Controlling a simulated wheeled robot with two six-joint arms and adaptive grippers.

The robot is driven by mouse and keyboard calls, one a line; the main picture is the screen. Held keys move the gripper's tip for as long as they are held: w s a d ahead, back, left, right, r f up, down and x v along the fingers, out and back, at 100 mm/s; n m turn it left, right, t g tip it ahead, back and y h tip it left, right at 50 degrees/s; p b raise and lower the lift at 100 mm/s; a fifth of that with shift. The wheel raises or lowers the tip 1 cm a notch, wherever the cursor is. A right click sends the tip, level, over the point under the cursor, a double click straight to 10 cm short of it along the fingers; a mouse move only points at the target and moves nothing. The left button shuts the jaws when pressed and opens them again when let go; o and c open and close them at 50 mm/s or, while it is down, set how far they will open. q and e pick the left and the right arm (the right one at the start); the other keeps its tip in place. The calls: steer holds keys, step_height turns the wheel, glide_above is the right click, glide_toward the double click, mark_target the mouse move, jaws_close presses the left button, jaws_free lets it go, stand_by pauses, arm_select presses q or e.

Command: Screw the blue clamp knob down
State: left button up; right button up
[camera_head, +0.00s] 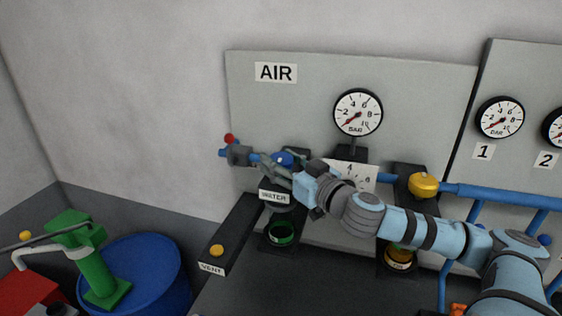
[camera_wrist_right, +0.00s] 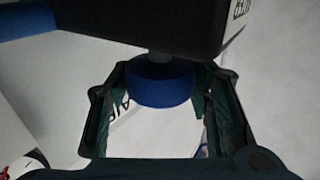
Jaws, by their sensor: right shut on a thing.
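The blue clamp knob (camera_head: 283,158) shows in the head view at the left part of the AIR panel, partly hidden by my right gripper. In the right wrist view the knob (camera_wrist_right: 160,84) is a short blue cylinder under a dark block, joined to it by a short grey stem. My right gripper (camera_head: 277,169) reaches in from the right and is shut on the knob. Its two fingers (camera_wrist_right: 160,98) stand on either side of the knob in the wrist view. My left gripper is not in view.
The AIR panel (camera_head: 315,88) carries a gauge (camera_head: 358,112). A yellow knob (camera_head: 423,186) sits on the blue pipe (camera_head: 500,194). A blue drum (camera_head: 150,275) stands lower left.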

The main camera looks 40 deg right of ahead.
steer(key=shift+c, duration=0.5)
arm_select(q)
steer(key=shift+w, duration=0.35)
